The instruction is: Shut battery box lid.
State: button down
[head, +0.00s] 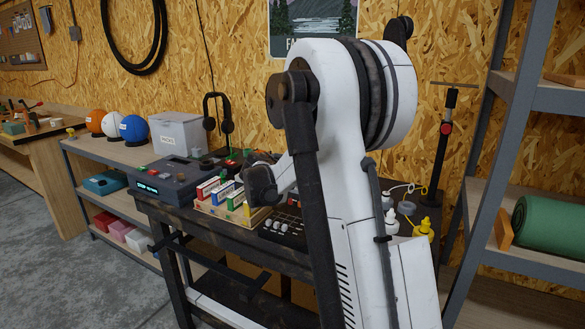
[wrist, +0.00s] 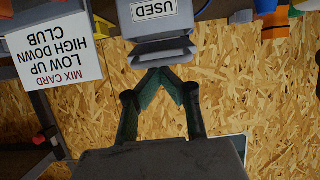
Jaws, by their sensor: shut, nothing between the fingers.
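A grey box marked USED (wrist: 157,22) is at the top middle of the wrist view, probably the battery box. A grey tapered part shows just below its label; I cannot tell whether this is the lid or how far the lid stands open. My gripper (wrist: 165,78) is in the wrist view with its dark green fingertips together and nothing between them. The tips are right at the lower edge of the grey part in the picture; I cannot tell if they touch. In the head view, my arm hides part of the bench, and I cannot make out the box there.
A white mix card (wrist: 58,47) shows upside down in the wrist view. In the head view, the dark bench holds a control console (head: 172,175), small coloured boxes (head: 222,190) and yellow bottles (head: 424,229). A metal shelf with a green roll (head: 548,228) stands at right.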

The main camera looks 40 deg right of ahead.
jog(key=shift+s+a+f+b, duration=0.1)
jog(key=shift+a+f+b, duration=0.2)
jog(key=shift+f, duration=0.4)
jog(key=shift+s+a+f+b, duration=0.15)
jog(key=shift+f+b, duration=0.25)
jog(key=shift+f, duration=0.3)
notch_tip(320, 180, up, 4)
jog(key=r+p, duration=0.1)
jog(key=p, duration=0.2)
jog(key=s+a+f, duration=0.1)
jog(key=a+f, duration=0.1)
jog(key=a, duration=0.1)
jog(key=s+a+f, duration=0.1)
jog(key=a+f, duration=0.1)
jog(key=s+a+f+b, duration=0.1)
jog(key=a+f, duration=0.1)
jog(key=a, duration=0.1)
jog(key=shift+s+a+f, duration=0.15)
jog(key=shift+s+a, duration=0.15)
jog(key=shift+a, duration=0.05)
jog(key=shift+a, duration=0.1)
